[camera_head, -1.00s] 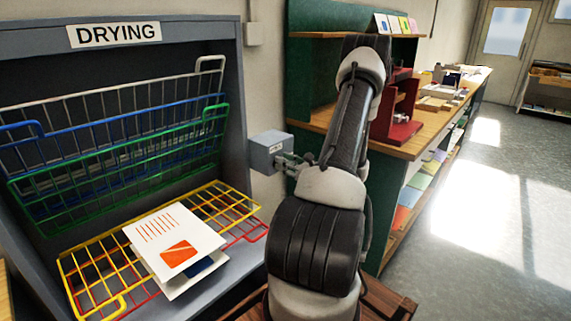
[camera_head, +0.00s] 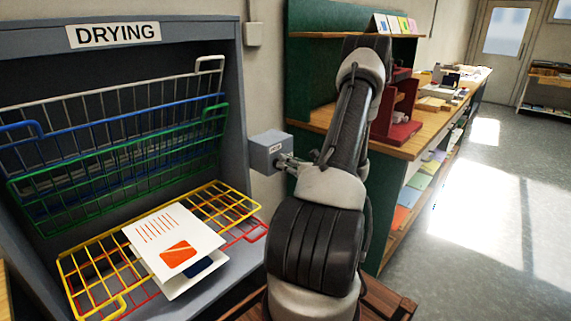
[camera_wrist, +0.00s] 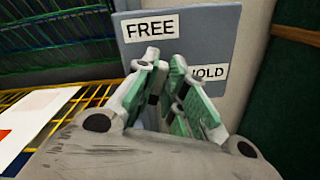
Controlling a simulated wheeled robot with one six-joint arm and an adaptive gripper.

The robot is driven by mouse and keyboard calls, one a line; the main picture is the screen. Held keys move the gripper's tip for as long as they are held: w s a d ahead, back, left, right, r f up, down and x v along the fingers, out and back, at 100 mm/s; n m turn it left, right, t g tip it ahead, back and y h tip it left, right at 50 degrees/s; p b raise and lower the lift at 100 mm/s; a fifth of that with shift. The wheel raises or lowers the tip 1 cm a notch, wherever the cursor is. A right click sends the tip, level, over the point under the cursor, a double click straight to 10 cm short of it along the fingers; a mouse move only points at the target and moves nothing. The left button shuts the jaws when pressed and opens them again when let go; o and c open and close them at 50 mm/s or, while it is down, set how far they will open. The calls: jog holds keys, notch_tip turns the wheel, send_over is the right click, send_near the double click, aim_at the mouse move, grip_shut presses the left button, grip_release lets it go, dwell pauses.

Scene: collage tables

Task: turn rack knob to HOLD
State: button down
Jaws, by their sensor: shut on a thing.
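A grey-blue control box (camera_head: 265,154) is fixed beside the drying rack, and its face fills the top of the wrist view (camera_wrist: 214,40). It carries a FREE label (camera_wrist: 150,28) at upper left and a HOLD label (camera_wrist: 212,72) at lower right, its first letter covered by a finger. My gripper (camera_head: 284,161) is at the box face. In the wrist view, its green-padded fingers (camera_wrist: 167,84) are shut on the knob. The knob is mostly hidden between the fingers, so its pointing direction cannot be told.
The drying rack (camera_head: 236,90) at left has several coloured wire shelves. The yellow shelf (camera_head: 222,196) holds printed cards (camera_head: 172,240). A wooden bench (camera_head: 420,133) with a red press (camera_head: 402,112) stands right of my arm. Open floor (camera_head: 480,240) lies farther right.

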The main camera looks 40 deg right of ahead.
jog(key=shift+d+f+m, duration=0.2)
jog(key=shift+f+m, duration=0.05)
jog(key=shift+m, duration=1.95)
jog(key=shift+d+f+m, duration=0.15)
jog(key=shift+f+m, duration=0.15)
jog(key=shift+m, duration=1.9)
jog(key=shift+d+f+m, duration=0.2)
jog(key=shift+f+m, duration=0.05)
jog(key=shift+m, duration=2.25)
jog(key=c, duration=1.5)
grip_release()
jog(key=shift+s, duration=0.1)
jog(key=s, duration=0.8)
jog(key=s+d, duration=0.1)
jog(key=s, duration=0.2)
jog(key=shift+s, duration=0.4)
